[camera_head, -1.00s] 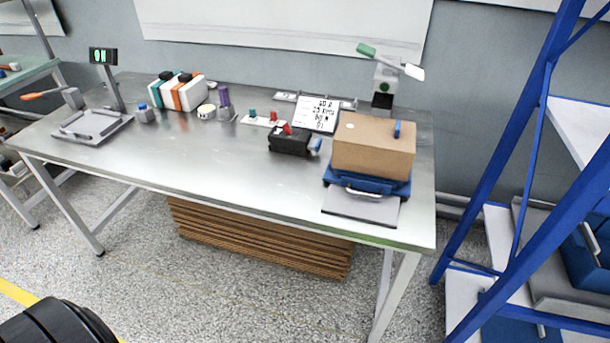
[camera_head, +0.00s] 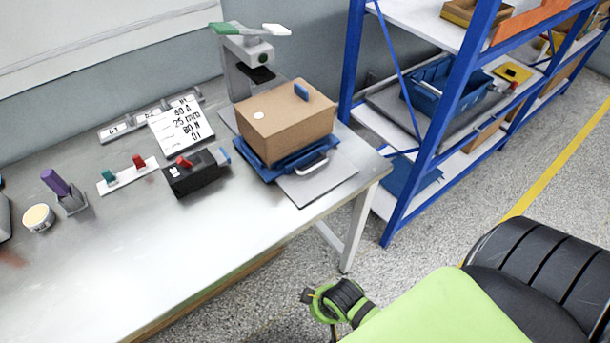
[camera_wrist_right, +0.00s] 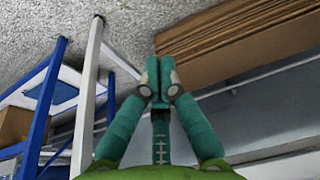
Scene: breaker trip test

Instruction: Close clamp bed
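No part that I can surely call the clamp bed is in view now. The low grey fixture with an orange-handled lever, seen earlier at the table's left end, is outside the head view. A black breaker-like block (camera_head: 196,173) with a red toggle lies on the steel table (camera_head: 150,268). My right gripper (camera_wrist_right: 160,76) shows in the right wrist view with its green fingers together and nothing between them. It is below table height, near stacked brown boards (camera_wrist_right: 235,45). Part of my right arm (camera_head: 340,303) shows low in the head view. My left gripper is not in view.
A cardboard box (camera_head: 287,125) sits on a blue tray (camera_head: 268,171) at the table's right end, before a press-like stand (camera_head: 243,68) with a green-tipped lever. A blue shelf rack (camera_head: 440,110) stands right. The table's front middle is clear.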

